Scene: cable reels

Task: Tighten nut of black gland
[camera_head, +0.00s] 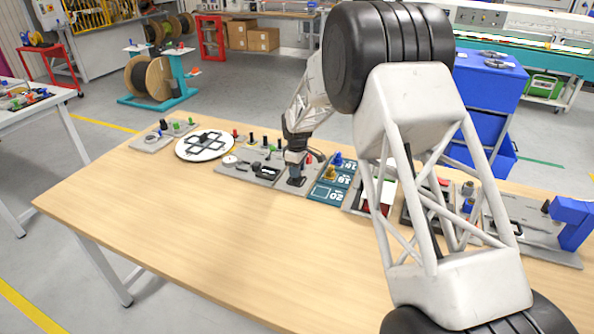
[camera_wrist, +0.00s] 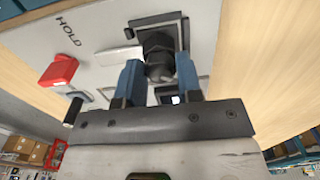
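The black gland (camera_wrist: 159,60) shows in the wrist view, a dark ribbed fitting with a rounded end, set in a dark square frame on a light grey board (camera_wrist: 92,29). My gripper (camera_wrist: 160,66) has its two blue fingers on opposite sides of the gland. In the head view my gripper (camera_head: 296,163) points down at a small grey board on the table, and the gland is hard to make out there. The finger contact faces are hidden.
A red block (camera_wrist: 58,71) and HOLD lettering are on the board. On the wooden table (camera_head: 190,225), a board with black parts (camera_head: 250,165) stands left of my gripper and teal numbered plates (camera_head: 330,192) stand right. The table's front is clear.

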